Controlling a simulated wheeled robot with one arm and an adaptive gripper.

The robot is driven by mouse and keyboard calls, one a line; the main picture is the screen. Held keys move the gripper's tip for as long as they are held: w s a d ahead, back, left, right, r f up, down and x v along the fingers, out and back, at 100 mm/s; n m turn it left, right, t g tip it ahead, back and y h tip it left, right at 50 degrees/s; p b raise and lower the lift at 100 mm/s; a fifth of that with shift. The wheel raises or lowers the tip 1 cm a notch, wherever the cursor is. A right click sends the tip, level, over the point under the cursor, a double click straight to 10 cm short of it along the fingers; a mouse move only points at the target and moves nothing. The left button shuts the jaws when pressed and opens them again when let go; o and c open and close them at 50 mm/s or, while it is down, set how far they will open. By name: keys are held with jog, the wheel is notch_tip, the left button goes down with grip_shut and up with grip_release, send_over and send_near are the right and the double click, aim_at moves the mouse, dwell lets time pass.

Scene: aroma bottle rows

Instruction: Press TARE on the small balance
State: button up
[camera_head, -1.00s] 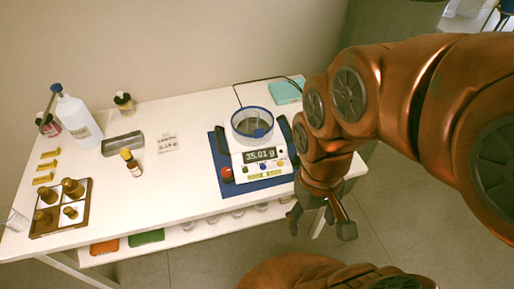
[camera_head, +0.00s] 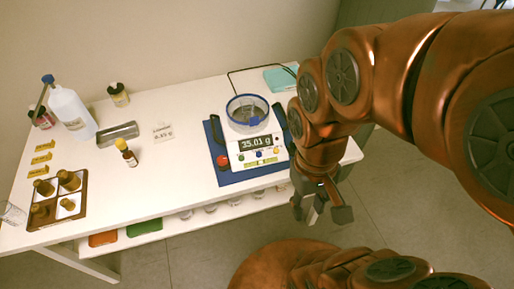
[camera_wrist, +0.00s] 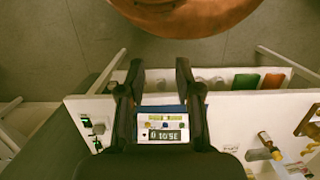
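The small balance (camera_head: 240,160) stands on a blue mat near the table's front edge. A clear blue-rimmed dish (camera_head: 247,122) is on top of the balance. My gripper (camera_head: 322,212) is empty and open, in front and to the right of the balance, off the table edge. In the wrist view my gripper's fingers (camera_wrist: 160,75) are apart, with the balance's front panel (camera_wrist: 161,128) upside down between them.
At left are a bottle tray (camera_head: 82,208), a white wash bottle (camera_head: 69,112), a metal tray (camera_head: 117,134) and a dropper bottle (camera_head: 127,155). The table's middle is largely clear.

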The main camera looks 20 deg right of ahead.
grip_shut()
dwell(1.2)
